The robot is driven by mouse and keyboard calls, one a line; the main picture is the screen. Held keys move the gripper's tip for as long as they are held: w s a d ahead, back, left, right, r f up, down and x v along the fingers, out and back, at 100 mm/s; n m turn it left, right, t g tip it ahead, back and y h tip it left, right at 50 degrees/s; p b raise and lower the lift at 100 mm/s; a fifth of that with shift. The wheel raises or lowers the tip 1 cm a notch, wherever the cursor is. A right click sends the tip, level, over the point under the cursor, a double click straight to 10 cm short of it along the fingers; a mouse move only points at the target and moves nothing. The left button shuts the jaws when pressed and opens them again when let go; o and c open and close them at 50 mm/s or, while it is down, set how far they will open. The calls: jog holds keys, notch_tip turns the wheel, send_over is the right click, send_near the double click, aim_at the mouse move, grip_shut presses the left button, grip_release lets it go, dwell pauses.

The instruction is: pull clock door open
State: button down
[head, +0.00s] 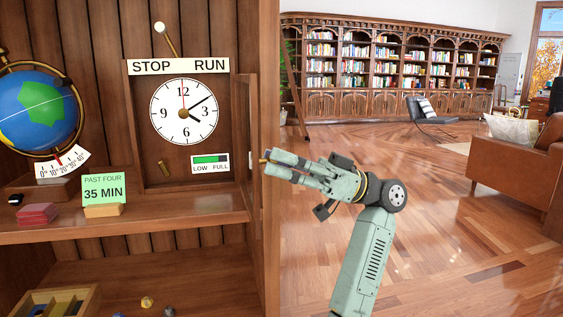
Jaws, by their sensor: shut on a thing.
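The clock case (124,120) stands on the cabinet shelf, with a white dial (184,112) and a STOP/RUN label above it. The clock door (242,120) is a brown panel at the right side of the case. It stands swung outward and shows nearly edge-on, leaving the dial uncovered. My gripper (267,164) is at the door's right, in front of the cabinet's side post. It is shut on a small brass door knob (262,161), which is mostly hidden by the fingers.
A globe (38,112) and a green "PAST FOUR 35 MIN" card (103,189) stand left on the shelf (150,222). A brass lever (166,40) rises above the clock. The cabinet post (269,60) is close beside my gripper. Open wood floor (460,200) lies right.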

jog(key=c, duration=1.5)
grip_release()
jog(key=v, duration=1.2)
jog(key=shift+s, duration=0.1)
